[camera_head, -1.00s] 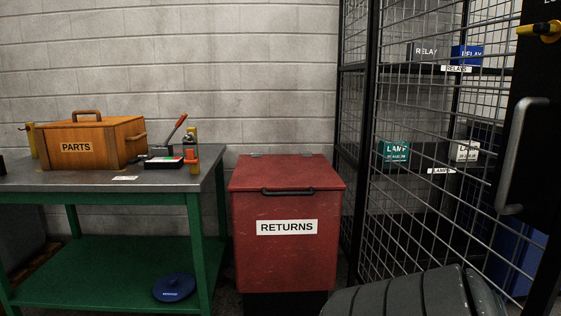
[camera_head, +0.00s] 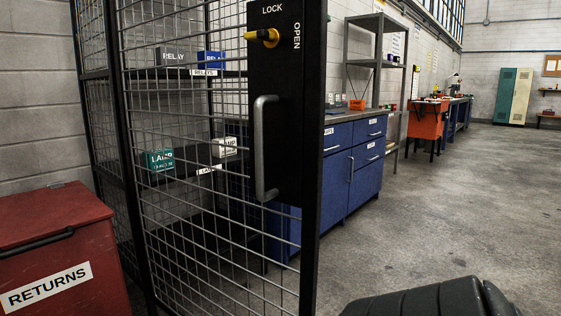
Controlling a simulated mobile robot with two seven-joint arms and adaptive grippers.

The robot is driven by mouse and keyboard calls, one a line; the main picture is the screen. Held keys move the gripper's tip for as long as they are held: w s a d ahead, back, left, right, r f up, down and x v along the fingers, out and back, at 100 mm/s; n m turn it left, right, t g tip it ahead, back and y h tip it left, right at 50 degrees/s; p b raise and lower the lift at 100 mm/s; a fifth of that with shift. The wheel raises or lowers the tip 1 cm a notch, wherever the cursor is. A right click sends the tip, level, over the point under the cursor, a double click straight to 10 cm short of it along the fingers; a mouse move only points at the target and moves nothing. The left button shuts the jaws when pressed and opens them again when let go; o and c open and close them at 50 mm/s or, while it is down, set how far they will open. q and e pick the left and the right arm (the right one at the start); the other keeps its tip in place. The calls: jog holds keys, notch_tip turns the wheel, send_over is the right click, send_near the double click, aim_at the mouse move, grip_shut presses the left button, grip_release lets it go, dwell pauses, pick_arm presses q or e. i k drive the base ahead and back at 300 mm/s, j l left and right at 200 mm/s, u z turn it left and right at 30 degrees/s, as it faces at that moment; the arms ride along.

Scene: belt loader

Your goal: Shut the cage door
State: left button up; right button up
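The cage door (camera_head: 185,262) is a black-framed wire mesh panel in the left half of the head view. Its free edge on the right stands clear, with no post seen against it, so it looks open. A black plate near that edge carries a grey upright pull handle (camera_head: 260,150). Above the handle is a yellow lock knob (camera_head: 264,37), lying roughly level, with LOCK printed above it and OPEN to its right.
A red RETURNS bin (camera_head: 50,235) stands at the lower left, beside the cage. Shelves with relay boxes (camera_head: 211,64) and lamp boxes (camera_head: 160,160) show through the mesh. Blue cabinets (camera_head: 337,185) stand behind the door. The concrete floor (camera_head: 455,205) on the right is clear.

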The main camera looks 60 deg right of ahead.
aim_at(286, 89)
jog(key=z, duration=1.45)
